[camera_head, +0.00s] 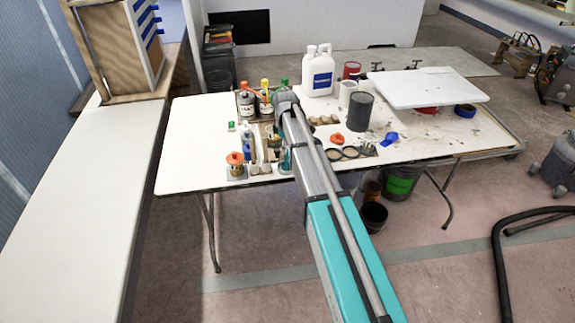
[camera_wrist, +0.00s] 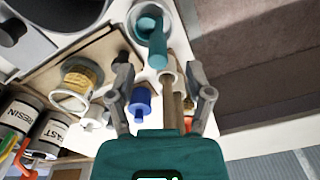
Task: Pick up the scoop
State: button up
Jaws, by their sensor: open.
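In the head view, a blue piece shaped like a scoop (camera_head: 388,139) lies on the white table, to the right of my arm. In the wrist view, a teal handle (camera_wrist: 157,45) stands tilted in a round container; I cannot tell whether it belongs to a scoop. My gripper (camera_wrist: 160,82) is open over the cluttered left part of the table, with its fingers apart. A wooden stick (camera_wrist: 174,98) shows between the fingers, and nothing is clearly held. In the head view my arm hides the gripper's fingers.
The crowded table (camera_head: 190,150) has bottles labelled RESIN (camera_wrist: 17,122) and FAST (camera_wrist: 48,133), and an orange-topped jar (camera_head: 235,165). A grey can (camera_head: 358,111), a white jug (camera_head: 319,72) and a white board (camera_head: 425,87) stand farther right. The table's left end is clear.

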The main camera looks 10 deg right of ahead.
aim_at(286, 159)
jog(key=shift+f, duration=0.1)
jog(key=shift+w+f+b, duration=0.15)
jog(key=shift+f+b, duration=2.4)
jog(key=shift+b, duration=0.1)
grip_shut()
